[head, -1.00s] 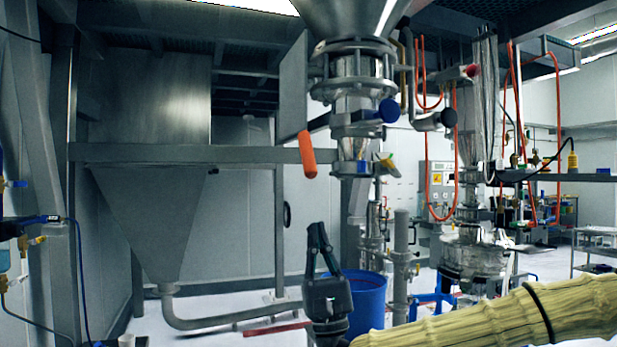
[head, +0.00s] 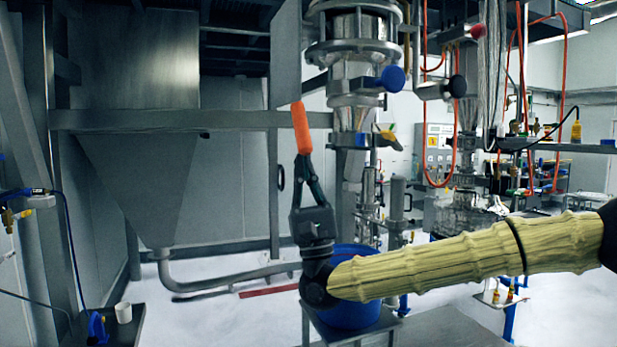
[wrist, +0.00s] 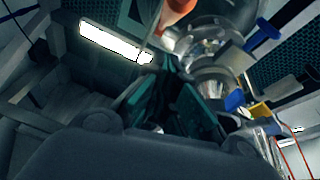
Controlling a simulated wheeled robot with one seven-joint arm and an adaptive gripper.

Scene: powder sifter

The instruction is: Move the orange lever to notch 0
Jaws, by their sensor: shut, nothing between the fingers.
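The orange lever (head: 301,127) hangs nearly upright on the left side of the steel valve column, tilted a little. It also shows in the wrist view (wrist: 176,10) at the top, partly cut off by the frame edge. My gripper (head: 304,158) points up just below the lever's lower end, with its fingers together and nothing between them. In the head view the fingertips overlap or touch the lever's lower tip; I cannot tell which. In the wrist view the dark green fingers stand below the lever. No notch markings can be read.
A blue valve knob (head: 392,78) and a yellow-handled valve (head: 388,136) sit right of the lever on the column. A blue drum (head: 352,312) stands below my arm. A grey beam (head: 160,120) runs behind at left. The space left of my gripper is clear.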

